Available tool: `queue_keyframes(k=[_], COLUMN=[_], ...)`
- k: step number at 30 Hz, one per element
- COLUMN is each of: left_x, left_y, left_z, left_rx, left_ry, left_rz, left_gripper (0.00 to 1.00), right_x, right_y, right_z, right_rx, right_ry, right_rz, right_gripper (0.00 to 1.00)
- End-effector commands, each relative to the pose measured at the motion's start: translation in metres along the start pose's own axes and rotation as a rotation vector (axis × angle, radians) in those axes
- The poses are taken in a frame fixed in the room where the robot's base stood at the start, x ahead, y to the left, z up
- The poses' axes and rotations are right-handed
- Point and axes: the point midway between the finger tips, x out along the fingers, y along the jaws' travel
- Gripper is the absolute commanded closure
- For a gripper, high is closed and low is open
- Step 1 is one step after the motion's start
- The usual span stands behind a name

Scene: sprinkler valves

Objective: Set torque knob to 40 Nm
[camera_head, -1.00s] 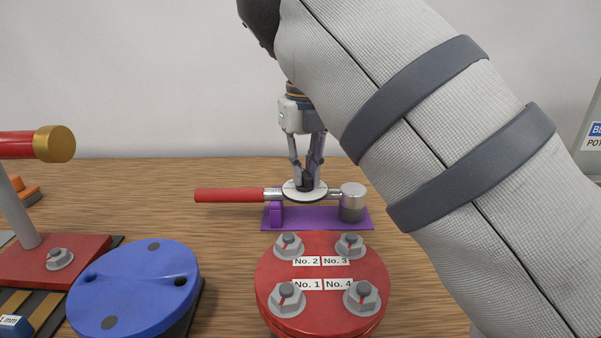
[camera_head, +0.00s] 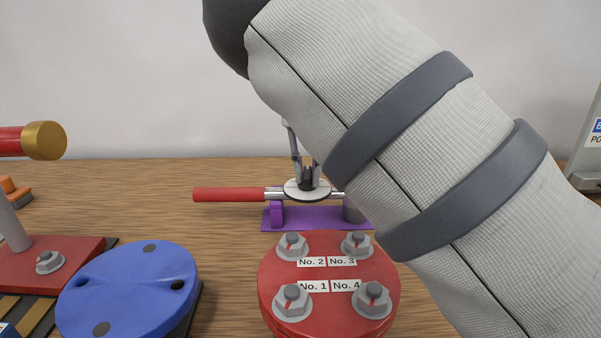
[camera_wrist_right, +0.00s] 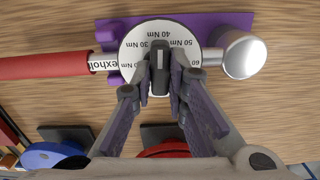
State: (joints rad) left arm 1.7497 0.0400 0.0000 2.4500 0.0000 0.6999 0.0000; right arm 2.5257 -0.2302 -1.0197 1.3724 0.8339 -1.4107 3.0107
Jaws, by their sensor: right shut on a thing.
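The torque wrench has a red handle (camera_head: 229,194) and a round white dial (camera_head: 307,198), and lies across a purple stand (camera_head: 305,226). In the right wrist view the dial (camera_wrist_right: 132,57) shows 30, 40, 50 and 60 Nm labels. The black knob (camera_wrist_right: 160,70) stands at its centre, its light mark pointing roughly up toward the 40 Nm label. Exact alignment is hard to tell. My right gripper (camera_wrist_right: 160,88) is shut on the knob, one finger on each side. It also shows in the head view (camera_head: 308,182), partly hidden by my arm. My left gripper is out of view.
The wrench's metal head (camera_wrist_right: 240,54) is right of the dial. In front of the stand is a red flange (camera_head: 328,272) with bolts numbered 1 to 4. A blue disc (camera_head: 130,285) and a red-based fixture (camera_head: 40,265) are to the left.

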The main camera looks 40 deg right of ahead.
Motion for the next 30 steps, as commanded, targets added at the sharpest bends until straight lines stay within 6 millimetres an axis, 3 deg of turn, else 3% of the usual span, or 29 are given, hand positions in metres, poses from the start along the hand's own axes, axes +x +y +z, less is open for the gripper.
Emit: queue_keyframes(k=[3,4,6,7,16,30], left_x=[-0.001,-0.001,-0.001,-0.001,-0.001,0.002], left_y=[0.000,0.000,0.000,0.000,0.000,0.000], left_z=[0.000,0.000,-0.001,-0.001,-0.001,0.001], left_rx=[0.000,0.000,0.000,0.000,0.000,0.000], left_ry=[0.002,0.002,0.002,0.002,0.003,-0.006], left_rz=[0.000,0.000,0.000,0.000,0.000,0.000], left_gripper=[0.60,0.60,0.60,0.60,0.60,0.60], right_x=[0.000,0.000,0.000,0.000,-0.002,-0.057], right_y=[0.001,0.001,0.001,0.001,0.001,0.001], right_z=[0.000,0.000,0.000,0.000,0.000,0.000], right_rx=[-0.002,-0.002,-0.002,-0.002,-0.002,-0.003], right_ry=[0.001,0.001,0.001,0.001,0.000,-0.001], right_rz=[0.004,0.004,0.004,0.004,0.003,0.001], right_gripper=[1.00,0.82,0.66,0.63,0.63,0.63])
